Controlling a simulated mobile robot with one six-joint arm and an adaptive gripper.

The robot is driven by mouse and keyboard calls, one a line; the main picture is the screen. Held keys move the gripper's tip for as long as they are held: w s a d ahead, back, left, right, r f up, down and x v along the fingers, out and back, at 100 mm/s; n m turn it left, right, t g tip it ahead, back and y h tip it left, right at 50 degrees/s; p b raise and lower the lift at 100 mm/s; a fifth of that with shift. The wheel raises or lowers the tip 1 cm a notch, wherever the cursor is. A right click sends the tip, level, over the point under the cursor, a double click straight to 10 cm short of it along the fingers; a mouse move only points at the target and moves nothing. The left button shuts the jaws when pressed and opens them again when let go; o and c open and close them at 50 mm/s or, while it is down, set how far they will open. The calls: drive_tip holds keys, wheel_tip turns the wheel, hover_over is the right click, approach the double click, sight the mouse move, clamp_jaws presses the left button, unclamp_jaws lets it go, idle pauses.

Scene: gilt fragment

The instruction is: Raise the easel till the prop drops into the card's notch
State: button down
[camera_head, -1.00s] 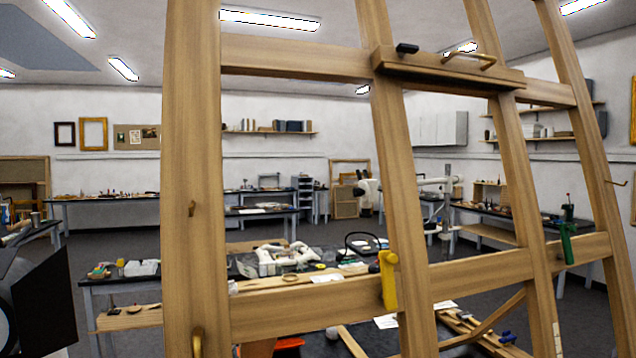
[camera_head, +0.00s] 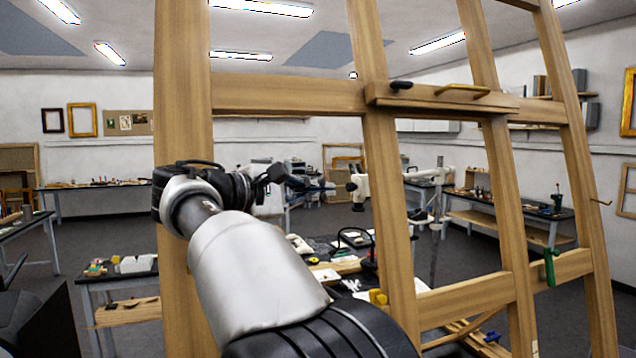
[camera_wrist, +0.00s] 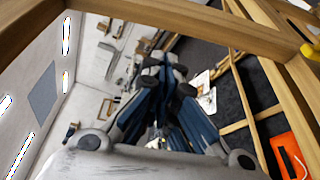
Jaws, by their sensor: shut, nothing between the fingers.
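The tall wooden easel (camera_head: 382,190) fills the head view, with several uprights and crossbars.
A yellow clip (camera_head: 378,298) and a green clamp (camera_head: 550,267) sit on the lower crossbar. Cluttered worktables (camera_head: 120,268) stand behind. An orange object (camera_wrist: 291,156) lies at lower right in the wrist view. Open grey floor (camera_head: 75,240) shows at left.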

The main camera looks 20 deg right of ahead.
drive_tip(key=r+x, duration=0.1)
drive_tip(key=x, duration=0.9)
drive_tip(key=shift+f, duration=0.45)
drive_tip(key=shift+s, duration=0.15)
